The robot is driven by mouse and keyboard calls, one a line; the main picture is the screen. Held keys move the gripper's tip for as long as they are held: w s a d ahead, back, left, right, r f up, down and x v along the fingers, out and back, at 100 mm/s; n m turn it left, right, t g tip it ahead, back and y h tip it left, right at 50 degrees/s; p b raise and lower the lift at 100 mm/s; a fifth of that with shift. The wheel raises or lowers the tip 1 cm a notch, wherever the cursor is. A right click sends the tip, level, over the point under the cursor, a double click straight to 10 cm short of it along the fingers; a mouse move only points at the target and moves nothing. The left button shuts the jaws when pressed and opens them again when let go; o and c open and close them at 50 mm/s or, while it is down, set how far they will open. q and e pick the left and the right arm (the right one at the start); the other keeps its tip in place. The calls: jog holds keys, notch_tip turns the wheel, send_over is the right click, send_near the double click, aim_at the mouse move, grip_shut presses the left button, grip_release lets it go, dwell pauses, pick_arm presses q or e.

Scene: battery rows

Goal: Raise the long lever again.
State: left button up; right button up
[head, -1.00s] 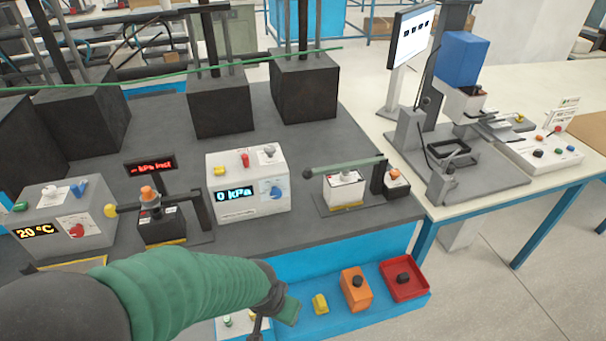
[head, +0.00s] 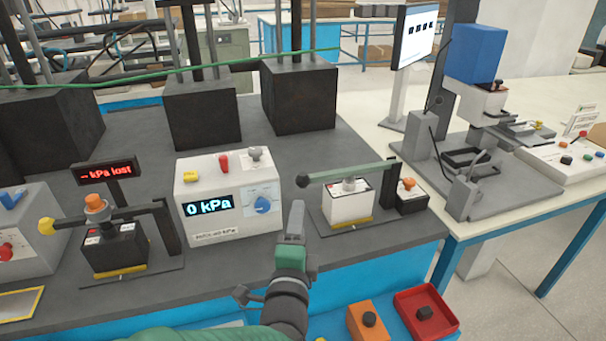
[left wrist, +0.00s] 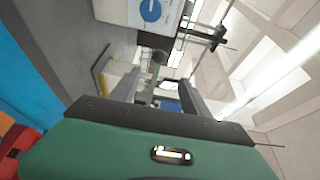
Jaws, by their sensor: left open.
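The long lever is a grey-green bar (head: 350,172) with a dark ball knob (head: 302,181) at its left end. It lies nearly level over a white battery block (head: 347,203) and joins a dark post at its right. My left gripper (head: 295,210) is just below and in front of the knob, fingers pointing away from me, not touching it as far as I can tell. In the left wrist view, the open fingers (left wrist: 160,88) stand apart, with the knob (left wrist: 160,57) and bar showing beyond and between them. My right gripper is not in view.
A second, dark lever with a yellow knob (head: 46,226) is at left. A white box (head: 230,195) reading 0 kPa stands left of my gripper. An orange-knobbed black box (head: 409,192) stands by the lever's post. A red tray (head: 453,318) is at the front right.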

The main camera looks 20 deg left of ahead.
aim_at(303, 186)
pick_arm(q)
jog(key=x, duration=1.5)
jog(key=shift+f, duration=0.15)
jog(key=shift+w+a, duration=0.1)
jog(key=shift+w, duration=0.1)
jog(key=shift+a, duration=0.1)
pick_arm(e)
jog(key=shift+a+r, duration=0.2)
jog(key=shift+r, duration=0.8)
pick_arm(q)
grip_shut()
jog(key=shift+f, duration=0.2)
